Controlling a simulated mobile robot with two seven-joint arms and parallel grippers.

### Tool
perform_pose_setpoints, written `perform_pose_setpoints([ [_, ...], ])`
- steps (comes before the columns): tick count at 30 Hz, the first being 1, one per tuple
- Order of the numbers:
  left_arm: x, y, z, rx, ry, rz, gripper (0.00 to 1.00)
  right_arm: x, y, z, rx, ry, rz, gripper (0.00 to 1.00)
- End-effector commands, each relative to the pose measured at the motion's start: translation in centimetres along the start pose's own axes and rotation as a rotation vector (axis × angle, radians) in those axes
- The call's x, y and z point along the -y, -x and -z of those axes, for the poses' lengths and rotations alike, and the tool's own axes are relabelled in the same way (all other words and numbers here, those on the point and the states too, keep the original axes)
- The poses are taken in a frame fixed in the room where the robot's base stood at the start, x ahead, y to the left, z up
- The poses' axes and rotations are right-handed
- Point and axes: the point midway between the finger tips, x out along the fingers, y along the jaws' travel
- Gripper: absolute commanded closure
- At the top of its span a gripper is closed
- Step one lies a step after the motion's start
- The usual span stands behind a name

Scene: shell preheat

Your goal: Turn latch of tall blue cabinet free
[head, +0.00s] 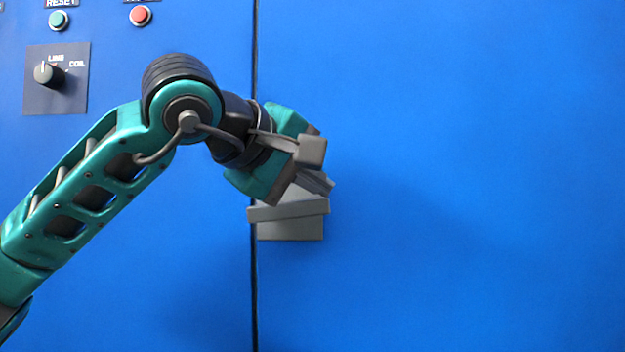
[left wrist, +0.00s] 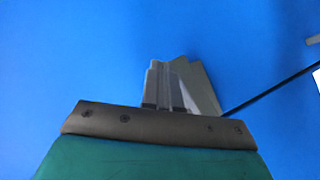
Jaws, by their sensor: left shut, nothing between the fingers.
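The tall blue cabinet (head: 450,120) fills the head view. Its grey latch (head: 290,229) sits just right of the dark vertical door seam. A grey bar lies nearly level across the latch's base plate. My left gripper (head: 322,183) is shut and empty, directly in front of the latch's upper part, and hides some of it. In the left wrist view the closed fingers (left wrist: 163,88) stand in front of the grey latch (left wrist: 202,88). I cannot tell whether they touch it. My right gripper is not in view.
A black selector knob (head: 48,74) on a dark plate, a green button (head: 59,20) and a red button (head: 140,15) are on the panel left of the seam (head: 254,300). The blue door to the right of the latch is flat and clear.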

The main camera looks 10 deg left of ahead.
Motion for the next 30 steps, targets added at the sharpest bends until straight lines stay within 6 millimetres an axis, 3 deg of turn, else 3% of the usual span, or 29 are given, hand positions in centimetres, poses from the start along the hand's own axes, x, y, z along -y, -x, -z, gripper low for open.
perform_pose_setpoints([
  [11, 0.0, 0.0, 0.0, 0.001, 0.000, 0.001, 1.00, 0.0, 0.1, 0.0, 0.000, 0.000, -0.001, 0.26],
  [16, -1.2, 0.9, 0.7, 0.001, -0.001, -0.001, 1.00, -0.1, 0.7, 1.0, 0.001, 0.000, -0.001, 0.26],
  [21, -3.6, 2.7, 2.0, 0.004, -0.002, -0.002, 1.00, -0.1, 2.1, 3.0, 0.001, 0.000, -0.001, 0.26],
  [30, -6.9, 8.0, 0.3, 0.005, -0.004, -0.005, 1.00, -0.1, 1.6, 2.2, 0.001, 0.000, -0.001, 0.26],
])
